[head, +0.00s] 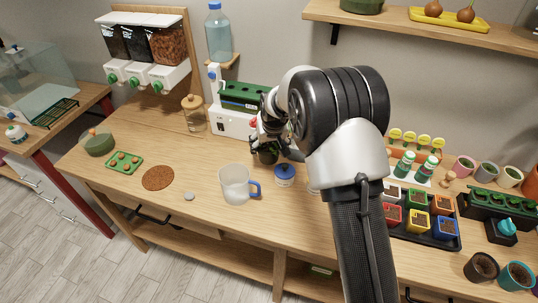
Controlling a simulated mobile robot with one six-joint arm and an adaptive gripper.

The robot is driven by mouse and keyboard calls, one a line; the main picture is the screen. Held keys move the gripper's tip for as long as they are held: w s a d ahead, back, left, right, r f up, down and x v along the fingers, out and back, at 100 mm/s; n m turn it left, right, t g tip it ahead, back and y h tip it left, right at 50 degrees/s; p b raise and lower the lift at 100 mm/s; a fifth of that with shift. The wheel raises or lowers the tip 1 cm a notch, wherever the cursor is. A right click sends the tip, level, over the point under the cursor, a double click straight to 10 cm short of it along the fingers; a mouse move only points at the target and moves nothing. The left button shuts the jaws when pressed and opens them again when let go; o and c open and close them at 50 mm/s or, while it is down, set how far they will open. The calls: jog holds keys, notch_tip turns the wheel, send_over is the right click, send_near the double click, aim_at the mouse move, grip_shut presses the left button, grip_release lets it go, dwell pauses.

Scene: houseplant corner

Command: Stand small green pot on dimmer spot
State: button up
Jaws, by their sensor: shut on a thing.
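My gripper (268,143) is in the head view, just left of the picture's middle, in front of the white machine, pointing down at the bench. It is shut on a small dark pot (268,157) with leaves, which looks like the small green pot. The fingers and arm hide much of it, and I cannot tell whether its base touches the bench. No dimmer spot can be made out for certain; a round brown mat (157,178) lies bare on the left of the bench.
A clear jug (235,184) with a blue handle and a blue-lidded jar (284,175) stand close in front of my gripper. A corked glass jar (194,114) is to the left. Coloured pots in a black tray (433,239) crowd the right.

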jog(key=shift+f+b, duration=0.35)
jog(key=shift+f, duration=1.4)
jog(key=shift+f, duration=0.2)
jog(key=o, duration=1.2)
jog(key=p+v, duration=0.3)
jog(key=v, duration=0.9)
jog(key=shift+r, duration=0.35)
